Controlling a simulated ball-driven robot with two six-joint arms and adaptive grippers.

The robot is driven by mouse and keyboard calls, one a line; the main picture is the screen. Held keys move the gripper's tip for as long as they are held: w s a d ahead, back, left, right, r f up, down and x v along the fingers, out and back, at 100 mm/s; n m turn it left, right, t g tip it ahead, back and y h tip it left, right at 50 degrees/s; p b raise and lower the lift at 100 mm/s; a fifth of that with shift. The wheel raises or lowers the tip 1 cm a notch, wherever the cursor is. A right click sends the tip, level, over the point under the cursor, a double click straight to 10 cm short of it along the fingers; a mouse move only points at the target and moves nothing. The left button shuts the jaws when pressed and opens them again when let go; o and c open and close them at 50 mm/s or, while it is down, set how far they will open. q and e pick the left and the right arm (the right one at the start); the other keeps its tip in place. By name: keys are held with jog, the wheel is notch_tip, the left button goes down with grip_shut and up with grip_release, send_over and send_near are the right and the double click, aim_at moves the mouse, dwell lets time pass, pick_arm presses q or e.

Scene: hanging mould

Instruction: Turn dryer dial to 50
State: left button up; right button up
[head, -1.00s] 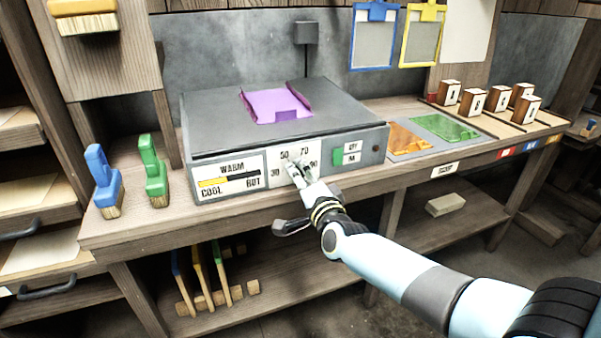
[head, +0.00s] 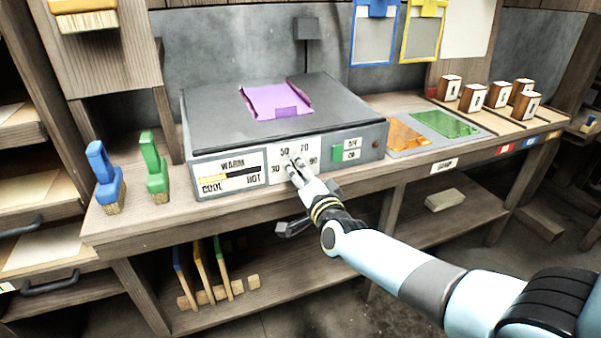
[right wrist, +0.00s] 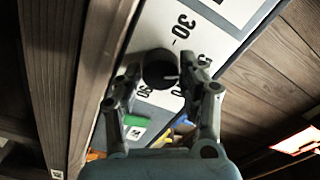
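The dryer (head: 270,115) is a grey box on the bench with a white dial plate on its front, marked 30, 50, 70 and 90. Its black round dial (right wrist: 158,66) shows in the right wrist view with a white pointer mark. The mark points toward the right finger, on the side of the 50 and 70 labels, which that finger partly hides. My right gripper (head: 293,162) is at the plate, its fingers on both sides of the dial and seemingly closed on it. In the head view the fingers hide the dial. My left gripper is not in view.
A WARM/COOL/HOT gauge (head: 229,178) is left of the dial plate, and a green switch (head: 338,153) is to its right. A purple piece (head: 277,102) lies on the dryer. Blue (head: 104,172) and green (head: 153,167) brushes stand left of it.

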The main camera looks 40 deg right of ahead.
jog(key=o, duration=0.3)
jog(key=v, duration=1.2)
